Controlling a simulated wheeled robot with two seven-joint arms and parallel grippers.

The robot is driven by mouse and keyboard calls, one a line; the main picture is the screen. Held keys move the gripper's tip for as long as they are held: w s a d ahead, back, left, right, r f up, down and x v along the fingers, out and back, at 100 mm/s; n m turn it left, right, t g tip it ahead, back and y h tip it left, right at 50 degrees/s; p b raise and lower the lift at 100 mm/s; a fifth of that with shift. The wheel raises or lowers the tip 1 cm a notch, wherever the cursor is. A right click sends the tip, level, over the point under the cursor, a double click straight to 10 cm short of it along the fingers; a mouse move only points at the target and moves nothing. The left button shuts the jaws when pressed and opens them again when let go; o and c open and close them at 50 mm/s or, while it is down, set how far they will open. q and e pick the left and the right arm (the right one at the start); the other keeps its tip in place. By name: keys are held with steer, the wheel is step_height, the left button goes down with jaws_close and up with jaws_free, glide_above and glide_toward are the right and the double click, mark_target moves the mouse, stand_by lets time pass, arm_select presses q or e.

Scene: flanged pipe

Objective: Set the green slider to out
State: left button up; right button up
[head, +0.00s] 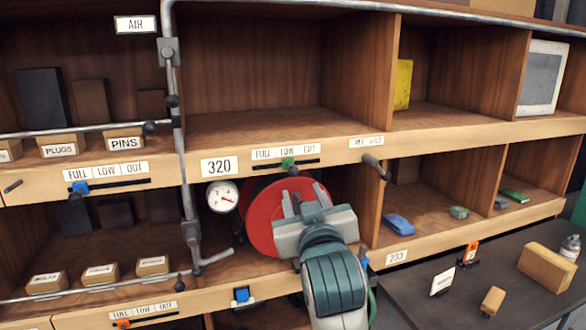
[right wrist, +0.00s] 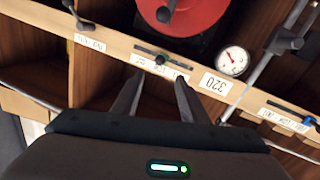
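The green slider (head: 289,162) sits on a dark horizontal track on the shelf edge, below a FULL / LOW / OUT label (head: 284,152). It stands near the middle of the track, under LOW. It also shows in the right wrist view (right wrist: 160,59), with the label upside down there. My right gripper (head: 304,196) is just below the slider in the head view, its two fingers apart with nothing between them. In the right wrist view its fingertips (right wrist: 159,80) point toward the slider and seem apart from it. My left gripper is not in view.
A red disc (head: 262,216) and a round gauge (head: 222,196) are behind and left of my right gripper. A grey pipe (head: 178,120) runs vertically to the left. A dark peg (head: 375,165) juts out at right. Blue sliders (head: 80,187) and an orange one (head: 123,323) sit on other edges.

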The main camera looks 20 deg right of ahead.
mark_target(294, 171)
steer(key=w+p, duration=0.1)
steer(key=w, duration=0.3)
steer(key=w+d+p, duration=0.1)
steer(key=w+p, duration=0.1)
steer(key=w, duration=0.2)
steer(key=w+d+p, duration=0.1)
steer(key=w+p, duration=0.1)
steer(key=w, duration=0.2)
steer(key=shift+w+d+r, duration=0.1)
steer(key=shift+w, duration=0.25)
steer(key=shift+w+d, duration=0.1)
steer(key=shift+w, duration=0.8)
steer(key=shift+c, duration=0.4)
jaws_close()
